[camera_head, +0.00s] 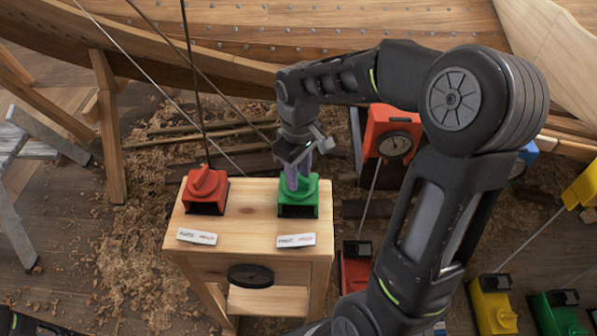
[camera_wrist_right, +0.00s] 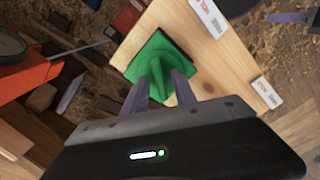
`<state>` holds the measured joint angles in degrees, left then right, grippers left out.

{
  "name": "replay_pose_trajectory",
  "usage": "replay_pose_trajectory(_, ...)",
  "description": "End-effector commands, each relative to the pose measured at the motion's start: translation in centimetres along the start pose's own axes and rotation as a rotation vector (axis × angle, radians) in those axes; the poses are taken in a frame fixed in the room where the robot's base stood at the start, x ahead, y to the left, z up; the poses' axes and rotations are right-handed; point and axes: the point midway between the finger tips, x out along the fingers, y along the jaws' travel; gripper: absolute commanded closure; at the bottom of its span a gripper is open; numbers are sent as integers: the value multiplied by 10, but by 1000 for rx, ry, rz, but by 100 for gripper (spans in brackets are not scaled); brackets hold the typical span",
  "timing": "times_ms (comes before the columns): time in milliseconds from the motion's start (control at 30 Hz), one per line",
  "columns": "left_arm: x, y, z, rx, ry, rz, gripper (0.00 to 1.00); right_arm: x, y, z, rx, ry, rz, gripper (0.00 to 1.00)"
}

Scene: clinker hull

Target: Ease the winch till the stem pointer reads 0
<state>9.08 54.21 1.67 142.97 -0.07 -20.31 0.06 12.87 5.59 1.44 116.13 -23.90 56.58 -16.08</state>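A wooden stand (camera_head: 245,233) carries a red winch block (camera_head: 205,190) with a raised handle on the left and a green winch block (camera_head: 298,208) on the right. My right gripper (camera_head: 297,180) reaches down over the green block. In the right wrist view its two fingers (camera_wrist_right: 160,88) straddle the green handle (camera_wrist_right: 156,72) and look open, with little room either side; contact is unclear. A round dial (camera_head: 394,145) sits on a red box behind the stand; its reading is too small to tell. A pale finger in the right wrist view (camera_wrist_right: 290,17) seems to be my left gripper's.
Two white label cards (camera_head: 296,240) lie at the stand's front, and a dark round knob (camera_head: 250,276) is on its front face. Lines run up from the red block towards the hull (camera_head: 240,32). Yellow (camera_head: 493,305) and green blocks stand on the floor at right.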

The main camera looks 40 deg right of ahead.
Motion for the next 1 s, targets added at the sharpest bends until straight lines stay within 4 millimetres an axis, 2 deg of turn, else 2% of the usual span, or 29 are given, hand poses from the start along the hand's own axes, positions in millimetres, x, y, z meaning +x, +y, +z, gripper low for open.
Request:
replay_pose_trajectory(167, 0, 0, 0, 0, 0, 0, 51, 0, 0, 0, 0, 0, 0, 68)
replay_pose_trajectory(567, 0, 0, 0, 0, 0, 0, 51, -1, 0, 0, 0, 1, 0, 100)
replay_pose_trajectory(1000, 0, 0, 0, 0, 0, 0, 51, -1, 0, 0, -1, 1, 1, 100)
